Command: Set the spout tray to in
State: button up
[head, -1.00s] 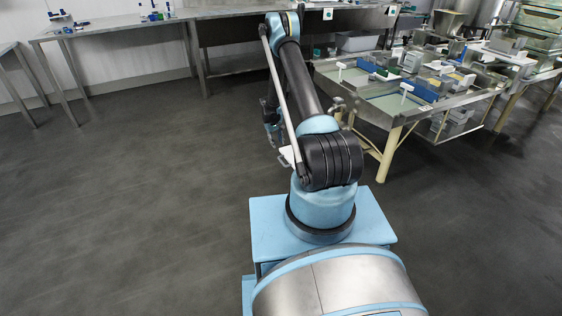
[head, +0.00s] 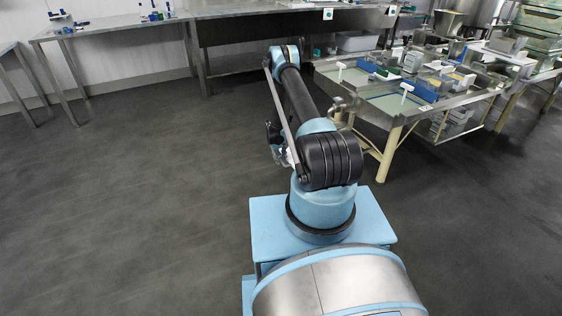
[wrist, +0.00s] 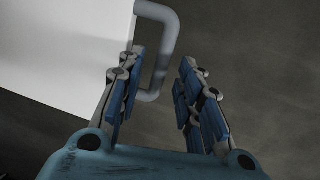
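In the wrist view a white flat panel (wrist: 65,55), which looks like the spout tray, fills the upper left. A grey U-shaped handle (wrist: 168,45) sticks out from its right edge. My gripper (wrist: 161,60) is open, its two blue-padded fingers apart. The handle's outer bar shows between the fingertips, with a gap to the right finger. The left finger overlaps the handle's lower end; I cannot tell whether it touches. In the head view my gripper (head: 274,138) is partly hidden behind my arm, and most of the tray is hidden.
A metal work table (head: 385,103) with several trays and blocks stands at the right, its cream leg (head: 388,155) near my arm. A metal spout or valve (head: 338,106) shows just right of my arm. Long benches (head: 110,30) line the back wall. The floor at left is clear.

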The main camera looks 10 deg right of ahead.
jog(key=shift+d+f, duration=0.1)
jog(key=shift+f, duration=0.3)
